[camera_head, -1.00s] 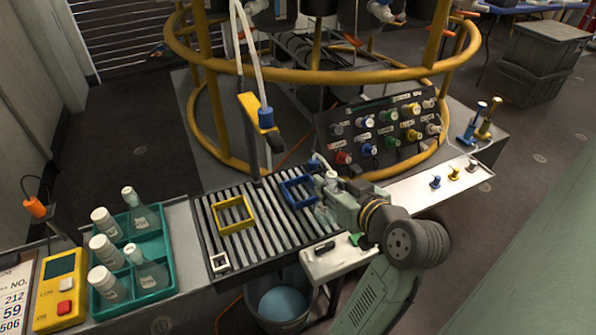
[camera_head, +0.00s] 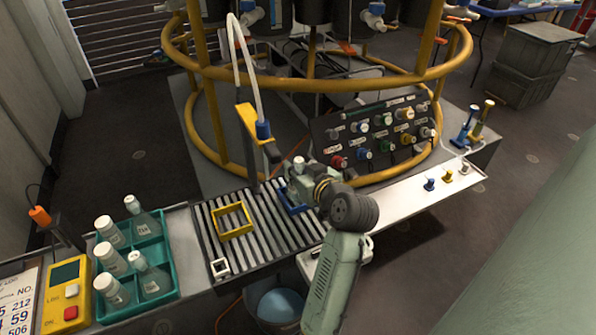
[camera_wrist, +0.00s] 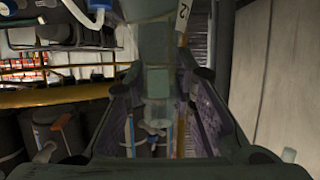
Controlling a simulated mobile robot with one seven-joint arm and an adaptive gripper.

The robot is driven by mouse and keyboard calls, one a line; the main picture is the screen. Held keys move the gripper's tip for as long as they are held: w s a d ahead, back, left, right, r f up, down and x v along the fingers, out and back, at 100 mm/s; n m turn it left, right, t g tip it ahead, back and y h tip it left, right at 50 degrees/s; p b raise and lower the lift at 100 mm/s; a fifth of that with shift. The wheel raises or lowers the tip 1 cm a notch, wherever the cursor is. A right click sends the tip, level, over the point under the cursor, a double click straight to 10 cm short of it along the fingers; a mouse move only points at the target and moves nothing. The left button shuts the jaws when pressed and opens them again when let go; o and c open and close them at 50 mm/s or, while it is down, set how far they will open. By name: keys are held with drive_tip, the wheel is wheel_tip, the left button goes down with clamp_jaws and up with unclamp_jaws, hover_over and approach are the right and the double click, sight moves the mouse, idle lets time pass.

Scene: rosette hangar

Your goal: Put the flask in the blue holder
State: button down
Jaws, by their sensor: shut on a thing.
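My gripper (camera_head: 301,181) is shut on a flask with a white cap (camera_head: 299,161). It is over the blue holder (camera_head: 292,206) on the slatted rack, and hides much of that square frame. In the wrist view the pale green, see-through flask (camera_wrist: 157,50) stands between the two fingers (camera_wrist: 160,90). The flask's base is hidden in the head view, so I cannot tell whether it is inside the blue holder or above it.
A teal tray (camera_head: 165,288) with several white-capped flasks stands at left.

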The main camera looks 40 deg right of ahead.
drive_tip(key=c, duration=1.8)
unclamp_jaws()
wheel_tip(320, 180, down, 2)
drive_tip(key=shift+f, duration=0.2)
drive_tip(key=shift+o, duration=1)
drive_tip(key=shift+w+f, duration=0.2)
drive_tip(key=shift+o, duration=1.2)
drive_tip(key=shift+r, duration=0.35)
drive_tip(key=b+v, duration=0.1)
drive_tip(key=v, duration=1.1)
drive_tip(key=shift+r, duration=0.35)
drive_tip(key=shift+d, duration=0.15)
